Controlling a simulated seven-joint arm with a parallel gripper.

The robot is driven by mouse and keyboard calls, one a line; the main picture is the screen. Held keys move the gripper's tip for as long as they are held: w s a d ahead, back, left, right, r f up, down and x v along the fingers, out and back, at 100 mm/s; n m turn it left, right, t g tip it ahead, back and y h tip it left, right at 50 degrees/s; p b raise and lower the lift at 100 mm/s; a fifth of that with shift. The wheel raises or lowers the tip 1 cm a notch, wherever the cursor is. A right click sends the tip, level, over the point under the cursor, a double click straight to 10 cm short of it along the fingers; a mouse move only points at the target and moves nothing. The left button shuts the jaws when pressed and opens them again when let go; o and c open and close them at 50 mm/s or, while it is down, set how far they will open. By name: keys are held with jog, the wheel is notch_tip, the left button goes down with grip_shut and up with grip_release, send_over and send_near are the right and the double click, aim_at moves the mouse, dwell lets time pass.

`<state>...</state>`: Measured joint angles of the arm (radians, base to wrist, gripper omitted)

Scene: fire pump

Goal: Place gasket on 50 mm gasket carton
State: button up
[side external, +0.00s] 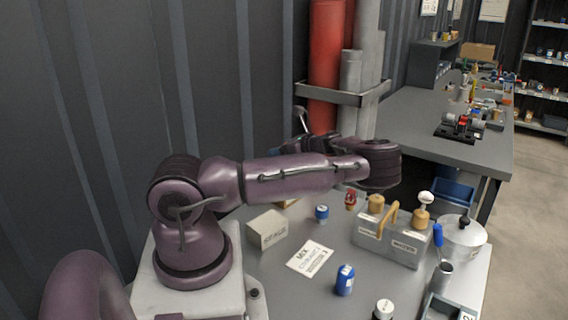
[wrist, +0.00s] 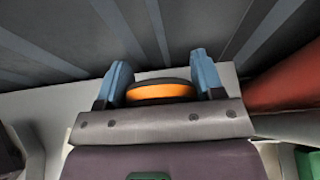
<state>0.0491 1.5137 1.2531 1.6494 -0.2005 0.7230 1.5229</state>
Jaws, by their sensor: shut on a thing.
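In the wrist view my gripper (wrist: 161,76) has its two blue fingers on either side of a round orange piece with a dark rim, the gasket (wrist: 162,91). It is held between them, in front of the ribbed wall. In the side view my gripper is mostly hidden behind my arm; the gasket cannot be made out there. A pale grey carton (side external: 267,229) with small lettering stands on the table below my arm. A tan box (side external: 290,203) shows partly behind it. I cannot read which is the 50 mm gasket carton.
On the table are a white sign (side external: 310,258), blue-labelled cans (side external: 345,280) and (side external: 321,213), a grey caddy (side external: 392,240) with a wooden handle, and a metal pot (side external: 460,246). Red (side external: 325,65) and grey pipes (side external: 367,70) stand against the wall behind my arm.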

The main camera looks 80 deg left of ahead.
jog(key=shift+w+a+f, duration=0.25)
jog(key=shift+a+f, duration=0.2)
jog(key=shift+f, duration=0.1)
jog(key=shift+a+f, duration=0.1)
jog(key=shift+f, duration=1.55)
jog(key=o, duration=0.9)
jog(key=shift+f, duration=0.1)
